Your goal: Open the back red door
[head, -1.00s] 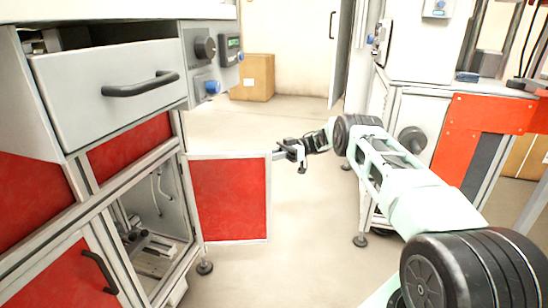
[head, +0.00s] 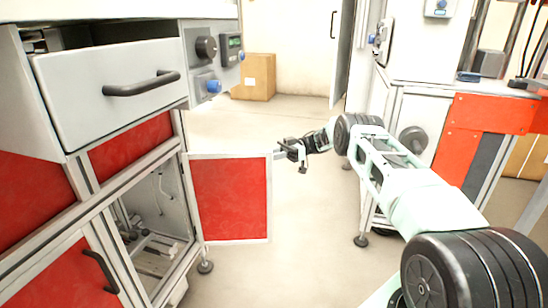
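The back red door (head: 230,198) of the grey cabinet stands swung wide open, hinged at the cabinet's right corner, its red panel facing me. The compartment (head: 158,215) behind it is exposed, with some fittings and cables inside. My gripper (head: 282,153) is at the door's upper right corner, its fingertips at or very near the door's free edge. The door's handle is not clearly visible. Whether the fingers are apart or closed on the edge is too small to tell.
The front red door (head: 75,280) with a black handle is shut. A grey drawer (head: 110,90) above is partly pulled out. A cardboard box (head: 253,77) stands at the back. A white machine (head: 415,110) is on the right. Floor between is clear.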

